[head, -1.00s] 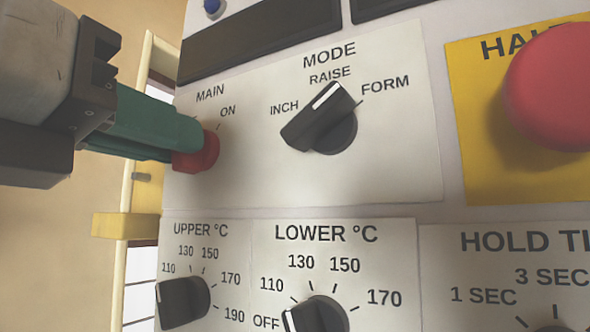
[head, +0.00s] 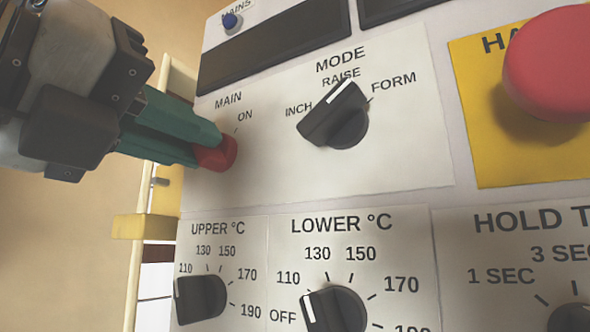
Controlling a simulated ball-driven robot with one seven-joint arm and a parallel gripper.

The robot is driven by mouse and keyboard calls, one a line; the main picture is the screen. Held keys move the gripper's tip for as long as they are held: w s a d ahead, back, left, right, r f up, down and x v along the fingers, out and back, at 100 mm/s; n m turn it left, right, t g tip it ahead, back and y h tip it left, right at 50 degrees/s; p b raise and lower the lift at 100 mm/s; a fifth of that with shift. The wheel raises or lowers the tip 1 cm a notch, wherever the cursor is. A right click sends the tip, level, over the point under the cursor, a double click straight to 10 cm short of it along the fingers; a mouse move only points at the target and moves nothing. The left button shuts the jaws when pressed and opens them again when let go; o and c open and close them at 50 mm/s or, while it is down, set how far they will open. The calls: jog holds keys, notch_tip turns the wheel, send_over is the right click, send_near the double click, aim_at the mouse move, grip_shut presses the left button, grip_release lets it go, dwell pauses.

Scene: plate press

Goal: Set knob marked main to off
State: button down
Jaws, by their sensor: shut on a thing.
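The knob marked MAIN (head: 217,155) is red and sits on the white panel at the left, below its MAIN label (head: 228,100). The ON mark (head: 244,115) shows up and to the right of it. The OFF mark and the knob's pointer are hidden behind my gripper. My gripper (head: 205,146) comes in from the left with green fingers and is shut on the red knob. Part of the knob's face shows past the fingertips.
The black MODE knob (head: 336,117) points at RAISE, right of the red knob. A big red button (head: 560,65) on a yellow plate (head: 475,150) stands out at the right. The UPPER °C (head: 201,298) and LOWER °C (head: 335,310) knobs are below. A yellow bracket (head: 145,226) is at lower left.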

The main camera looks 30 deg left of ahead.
jog(key=shift+r, duration=0.1)
jog(key=c, duration=1.1)
grip_release()
jog(key=shift+c, duration=0.2)
jog(key=s+b, duration=0.2)
jog(key=s, duration=0.8)
jog(key=shift+s+a, duration=0.4)
jog(key=shift+a, duration=0.05)
